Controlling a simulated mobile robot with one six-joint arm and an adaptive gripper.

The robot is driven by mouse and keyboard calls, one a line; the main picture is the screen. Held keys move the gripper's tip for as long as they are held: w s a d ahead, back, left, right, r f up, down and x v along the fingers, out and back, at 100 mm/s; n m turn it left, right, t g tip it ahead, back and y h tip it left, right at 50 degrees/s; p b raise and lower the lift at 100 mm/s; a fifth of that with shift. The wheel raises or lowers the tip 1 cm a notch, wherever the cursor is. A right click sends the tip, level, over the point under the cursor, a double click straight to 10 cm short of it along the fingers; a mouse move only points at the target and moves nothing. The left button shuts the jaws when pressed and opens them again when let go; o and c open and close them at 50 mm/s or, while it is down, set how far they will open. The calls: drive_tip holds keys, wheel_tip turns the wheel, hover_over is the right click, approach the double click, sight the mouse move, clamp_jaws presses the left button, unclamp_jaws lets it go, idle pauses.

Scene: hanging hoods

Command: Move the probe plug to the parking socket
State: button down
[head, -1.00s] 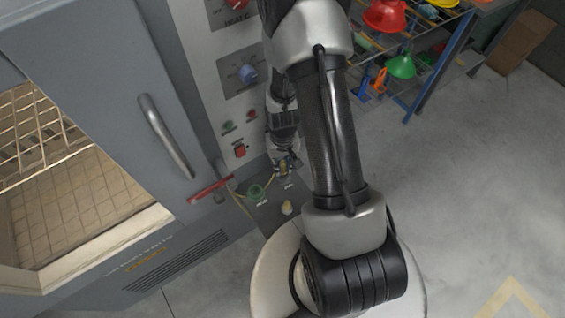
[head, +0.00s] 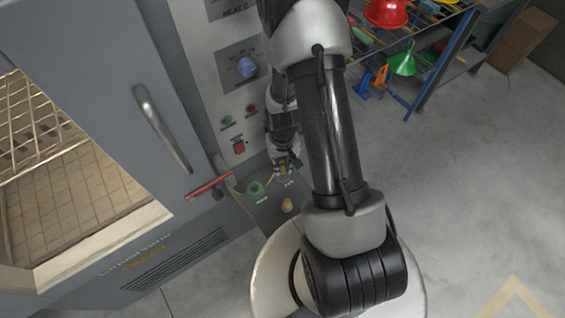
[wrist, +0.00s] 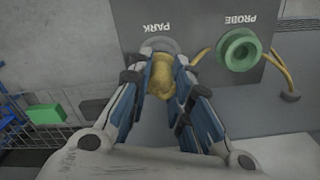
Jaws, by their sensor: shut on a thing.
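My gripper (wrist: 162,84) is shut on the yellow-brown probe plug (wrist: 162,72), with a blue-lined finger on each side. The plug is at the grey parking socket (wrist: 158,47) under the PARK label; whether it is seated in it or just in front of it I cannot tell. The green ring-shaped probe socket (wrist: 238,50) is beside it, by the PROBE label, with nothing in its opening. A yellow cable (wrist: 284,72) runs around behind the green socket. In the head view, my gripper (head: 284,166) is small and partly hidden by my arm; the green socket (head: 256,188) is left of it.
A cream knob (head: 287,205) stands on the panel (head: 268,212) near the sockets. A red handle (head: 209,186) juts out to the left, beside the oven-like cabinet (head: 120,110). A shelf rack (head: 435,70) with coloured funnels is at right. Open floor lies at right.

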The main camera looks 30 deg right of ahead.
drive_tip(key=shift+f+b, duration=0.4)
drive_tip(key=shift+f, duration=0.15)
drive_tip(key=c, duration=1.4)
unclamp_jaws()
wheel_tip(320, 180, up, 12)
